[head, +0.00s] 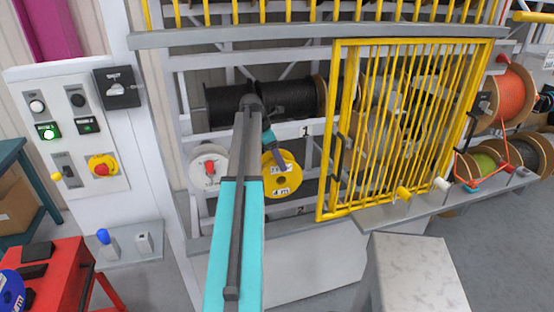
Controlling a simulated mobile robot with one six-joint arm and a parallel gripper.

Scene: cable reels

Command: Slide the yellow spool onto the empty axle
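The yellow spool (283,181) is in the middle of the head view, its flat face with a label and "4 m" turned toward me. It is in front of the lower part of the rack. My arm reaches over from the bottom, and my gripper (277,157) is at the spool's upper edge, small and dark. I cannot tell whether its fingers are open or closed on the spool. A white spool (208,175) with a red centre sits to the left. I cannot make out an empty axle; the area behind the yellow spool and my arm is hidden.
A yellow barred gate (345,140) stands just right of the yellow spool. Large black cable reels (290,97) lie behind. A grey ledge (385,215) with small pegs runs at the right. A control panel (70,130) and red cart (65,275) are at the left.

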